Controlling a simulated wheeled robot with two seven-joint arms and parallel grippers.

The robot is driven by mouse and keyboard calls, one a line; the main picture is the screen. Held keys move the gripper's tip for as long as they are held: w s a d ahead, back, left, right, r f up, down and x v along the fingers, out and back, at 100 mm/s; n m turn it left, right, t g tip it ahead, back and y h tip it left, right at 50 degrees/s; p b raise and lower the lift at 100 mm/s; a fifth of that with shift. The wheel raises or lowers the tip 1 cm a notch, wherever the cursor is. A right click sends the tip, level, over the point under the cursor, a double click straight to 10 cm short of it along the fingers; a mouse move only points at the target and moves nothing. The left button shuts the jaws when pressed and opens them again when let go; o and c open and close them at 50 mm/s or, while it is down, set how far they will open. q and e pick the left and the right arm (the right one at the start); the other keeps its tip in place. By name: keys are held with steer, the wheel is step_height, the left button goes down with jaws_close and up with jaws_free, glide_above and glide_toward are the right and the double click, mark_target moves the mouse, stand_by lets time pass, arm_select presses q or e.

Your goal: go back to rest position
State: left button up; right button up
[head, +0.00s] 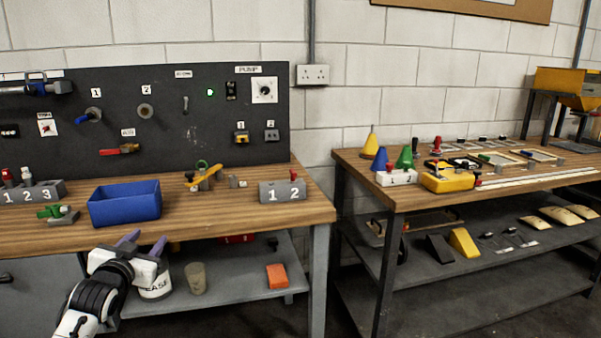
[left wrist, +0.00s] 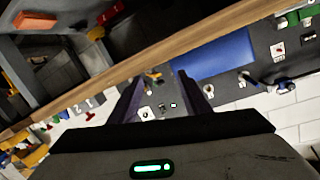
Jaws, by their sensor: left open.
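My left gripper (head: 143,242) is in front of the left workbench's front edge, at the lower left of the head view. Its two purple fingers are spread apart and nothing is between them. In the left wrist view the fingers of the gripper (left wrist: 157,88) also stand apart and empty. A blue bin (head: 125,205) sits on the bench just beyond the gripper; it also shows in the left wrist view (left wrist: 212,55). My right gripper is not in view.
The left workbench (head: 235,225) holds a grey block marked 1 2 (head: 282,191) and several fittings. A dark pegboard (head: 170,165) stands behind it. A bucket, a cup (head: 196,278) and an orange block (head: 277,276) are on the lower shelf. A second bench (head: 420,197) stands right.

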arm_select(q)
steer(key=s+d+f+g+h, duration=0.1)
steer(key=s+d+f, duration=0.3)
steer(key=s+f, duration=0.35)
steer(key=s+d+f+m+g+h, duration=0.1)
steer(key=s+d+f+g, duration=0.1)
steer(key=s+d+f, duration=0.55)
steer(key=s+d+f+g+h, duration=0.1)
steer(key=s+d+f, duration=0.1)
steer(key=s+f, duration=0.5)
steer(key=s+d+f+g, duration=0.1)
steer(key=s+d+f, duration=0.1)
steer(key=s, duration=0.5)
steer(key=s+d+f+g+h, duration=0.1)
steer(key=s+d+f, duration=0.2)
steer(key=s, duration=0.4)
steer(key=s+d+f+n+g, duration=0.1)
steer(key=s+d+f, duration=0.2)
steer(key=s, duration=0.4)
steer(key=shift+s+f+h, duration=0.3)
steer(key=shift+f, duration=0.5)
